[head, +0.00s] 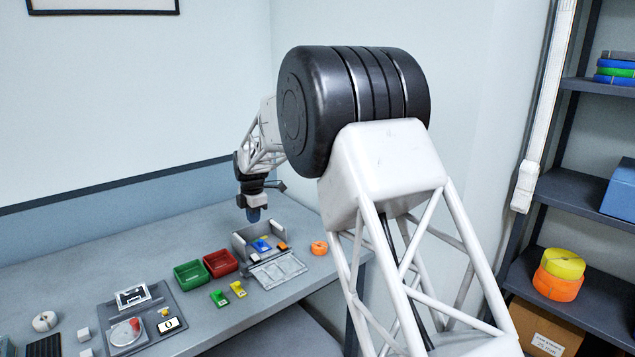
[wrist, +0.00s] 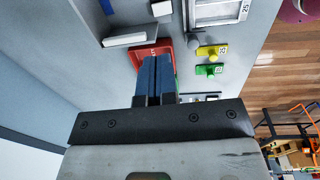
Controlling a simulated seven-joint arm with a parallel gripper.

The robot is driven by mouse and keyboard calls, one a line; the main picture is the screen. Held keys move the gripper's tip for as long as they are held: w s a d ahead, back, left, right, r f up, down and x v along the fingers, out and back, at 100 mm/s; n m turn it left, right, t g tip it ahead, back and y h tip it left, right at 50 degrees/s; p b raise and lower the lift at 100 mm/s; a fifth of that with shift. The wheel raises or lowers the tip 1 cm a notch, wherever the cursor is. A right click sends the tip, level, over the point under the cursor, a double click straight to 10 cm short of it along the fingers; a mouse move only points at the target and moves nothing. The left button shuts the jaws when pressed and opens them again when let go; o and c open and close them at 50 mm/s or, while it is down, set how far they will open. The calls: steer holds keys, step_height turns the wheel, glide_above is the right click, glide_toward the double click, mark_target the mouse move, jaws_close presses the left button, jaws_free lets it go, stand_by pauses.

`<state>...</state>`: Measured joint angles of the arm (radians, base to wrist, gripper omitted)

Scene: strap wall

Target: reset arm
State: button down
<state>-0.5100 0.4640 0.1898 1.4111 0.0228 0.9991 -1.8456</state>
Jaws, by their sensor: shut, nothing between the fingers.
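My gripper (head: 253,214) is over the back of the table, above and just behind the open grey box (head: 240,246). In the wrist view my gripper (wrist: 155,60) shows two blue fingers pressed together with nothing between them. Beyond the fingertips is the red bin (wrist: 137,57), partly hidden by them. My arm reaches in from the right in the head view, bent at a large black joint.
The grey box holds small blue, orange and yellow pieces. Red (head: 221,262) and green (head: 190,275) bins stand left of it, with green (head: 219,298) and yellow (head: 238,289) tagged pieces in front. An orange roll (head: 319,248) lies right. Shelves (head: 578,190) stand at far right.

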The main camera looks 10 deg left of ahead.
steer(key=s+d+r+m, duration=0.45)
steer(key=s+d, duration=0.25)
steer(key=d, duration=0.3)
steer(key=s+d+r+m+t, duration=0.1)
steer(key=s+d+r+m, duration=0.3)
steer(key=s+d+r, duration=0.5)
steer(key=s+d+r+m, duration=0.3)
steer(key=s+d+m, duration=0.25)
steer(key=d, duration=0.65)
steer(key=s+d+f+m, duration=0.2)
steer(key=s+d+m, duration=0.2)
steer(key=s, duration=0.7)
steer(key=s+d+f+m, duration=0.2)
steer(key=s+d+m, duration=0.2)
steer(key=s+d, duration=0.3)
steer(key=s+d+f+m, duration=0.2)
steer(key=s+d+m, duration=0.3)
steer(key=s, duration=1.1)
steer(key=shift+s+d+t+h, duration=0.3)
steer(key=shift+d+t, duration=0.1)
steer(key=shift+d, duration=0.4)
steer(key=shift+w, duration=0.15)
